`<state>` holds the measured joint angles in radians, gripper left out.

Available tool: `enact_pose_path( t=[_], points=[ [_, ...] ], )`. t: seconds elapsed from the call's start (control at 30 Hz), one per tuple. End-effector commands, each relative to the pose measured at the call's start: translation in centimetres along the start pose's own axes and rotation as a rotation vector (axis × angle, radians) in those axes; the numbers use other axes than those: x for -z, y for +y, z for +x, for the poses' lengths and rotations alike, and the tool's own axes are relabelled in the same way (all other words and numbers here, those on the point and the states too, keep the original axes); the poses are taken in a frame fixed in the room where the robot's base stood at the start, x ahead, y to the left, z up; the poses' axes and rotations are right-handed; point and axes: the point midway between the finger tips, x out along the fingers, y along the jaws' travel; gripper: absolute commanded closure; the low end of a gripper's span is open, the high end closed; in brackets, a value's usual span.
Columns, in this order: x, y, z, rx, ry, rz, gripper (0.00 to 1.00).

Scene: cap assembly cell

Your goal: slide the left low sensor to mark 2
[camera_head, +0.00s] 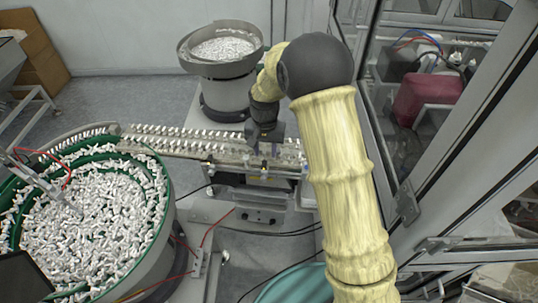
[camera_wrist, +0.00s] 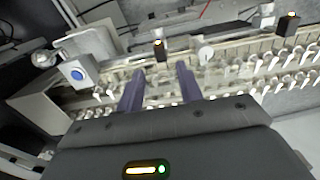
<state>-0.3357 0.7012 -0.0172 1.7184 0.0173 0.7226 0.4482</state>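Two small dark sensors with orange lights stand along the track edge in the wrist view, one (camera_wrist: 158,50) just beyond my fingertips and one (camera_wrist: 289,24) at the upper right. In the head view, one sensor (camera_head: 209,170) is on the track's front side and another (camera_head: 264,170) is near my gripper. I cannot tell for sure which is the left low sensor, and mark 2 is not readable. My gripper (camera_wrist: 161,70) has its two purple fingers apart with no sensor between them; it also shows over the right part of the track (camera_head: 270,146).
A vibrating bowl (camera_head: 167,205) full of white parts stands at the left, another bowl (camera_head: 182,52) at the back. Rows of white caps line the track. A box with a blue button (camera_wrist: 77,73) is left of my fingers in the wrist view. A cell frame stands at the right.

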Motion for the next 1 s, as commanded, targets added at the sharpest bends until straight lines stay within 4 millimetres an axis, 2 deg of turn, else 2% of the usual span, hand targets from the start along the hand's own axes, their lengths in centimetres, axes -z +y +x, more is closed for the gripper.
enact_pose_path(
  t=[0.13,0.3,0.6,0.63,0.8,1.0],
  points=[
    [-0.3,-0.5,2.3,-0.002,-0.003,-0.011,0.64],
    [-0.5,-0.9,4.0,-0.001,-0.001,-0.019,0.64],
    [0.0,0.0,4.4,0.000,0.001,0.000,0.64],
    [0.0,0.1,4.4,0.000,0.001,0.002,0.66],
    [0.1,0.3,4.4,0.000,0.001,0.005,0.99],
    [0.1,0.3,4.3,0.000,0.001,0.005,1.00]
  ],
)
